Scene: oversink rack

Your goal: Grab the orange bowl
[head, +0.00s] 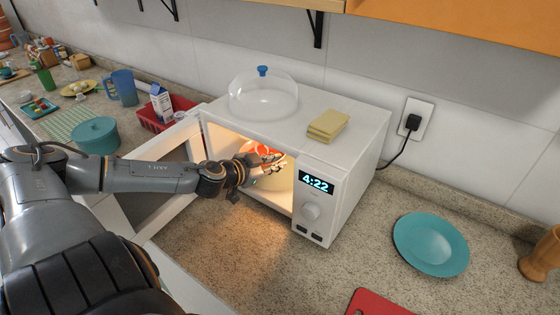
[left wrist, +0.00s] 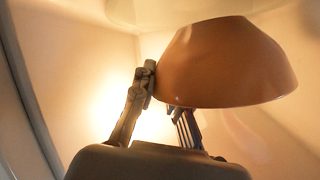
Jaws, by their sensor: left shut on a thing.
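The orange bowl (head: 262,150) is inside the open, lit microwave (head: 345,135). My left arm reaches in through the doorway, and my left gripper (head: 268,164) is at the bowl's side. In the left wrist view the bowl (left wrist: 228,62) fills the upper right, and its edge lies between the fingers of the left gripper (left wrist: 165,92). One finger is in front of the bowl's edge and the other is partly hidden behind it. The gripper is shut on the bowl. My right gripper is not in view.
The microwave door (head: 150,195) stands open to the left. A clear dome (head: 263,98) and yellow sponges (head: 328,125) sit on top of the microwave. A pale container (head: 280,178) is inside it. A teal plate (head: 431,244) lies on the right.

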